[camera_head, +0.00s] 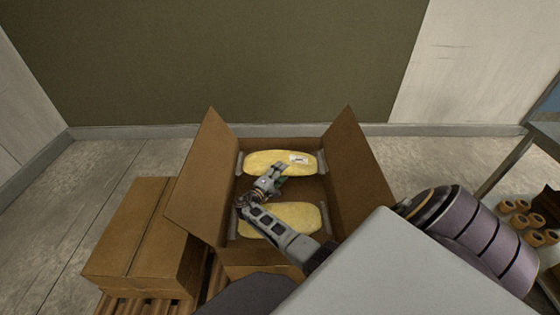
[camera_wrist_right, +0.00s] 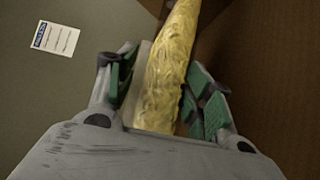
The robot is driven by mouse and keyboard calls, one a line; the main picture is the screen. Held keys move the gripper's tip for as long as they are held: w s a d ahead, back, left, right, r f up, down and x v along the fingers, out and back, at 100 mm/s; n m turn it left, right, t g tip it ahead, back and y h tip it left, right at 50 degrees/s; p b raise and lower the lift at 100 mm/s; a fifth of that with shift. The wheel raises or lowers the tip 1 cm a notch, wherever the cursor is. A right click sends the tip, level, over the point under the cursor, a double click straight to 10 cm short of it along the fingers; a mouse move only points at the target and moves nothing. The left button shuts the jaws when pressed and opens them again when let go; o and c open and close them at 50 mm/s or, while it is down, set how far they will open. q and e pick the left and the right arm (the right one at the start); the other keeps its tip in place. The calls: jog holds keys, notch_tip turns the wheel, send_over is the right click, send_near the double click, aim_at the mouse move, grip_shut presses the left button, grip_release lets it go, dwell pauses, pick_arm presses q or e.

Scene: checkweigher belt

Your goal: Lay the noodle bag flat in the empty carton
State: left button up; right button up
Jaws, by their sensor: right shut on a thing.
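An open brown carton (camera_head: 345,165) stands in the middle of the head view, its side flaps raised. Two yellow bags with grey ends show within its walls. The far bag (camera_head: 262,161) has a white label; the near bag (camera_head: 300,218) is partly covered by my right arm. My right gripper (camera_head: 281,173) reaches into the carton at the near edge of the far bag. In the right wrist view its green-padded fingers are shut on a yellow noodle bag (camera_wrist_right: 172,65), seen edge-on. Whether the bag touches the carton floor is unclear. My left gripper is out of view.
A closed brown carton (camera_head: 130,235) stands left of the open one, over rollers (camera_head: 135,305). At the right, a rack (camera_head: 505,165) stands near several brown rolls (camera_head: 520,220). A white label (camera_wrist_right: 54,38) shows on a grey-green surface.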

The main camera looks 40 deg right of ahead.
jog(key=o, duration=1.2)
jog(key=shift+r, duration=0.15)
jog(key=shift+o, duration=1.6)
jog(key=shift+r, duration=0.9)
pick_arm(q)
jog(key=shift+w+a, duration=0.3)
pick_arm(e)
jog(key=shift+r, duration=4)
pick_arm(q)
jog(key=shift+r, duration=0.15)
pick_arm(e)
jog(key=shift+r, duration=0.1)
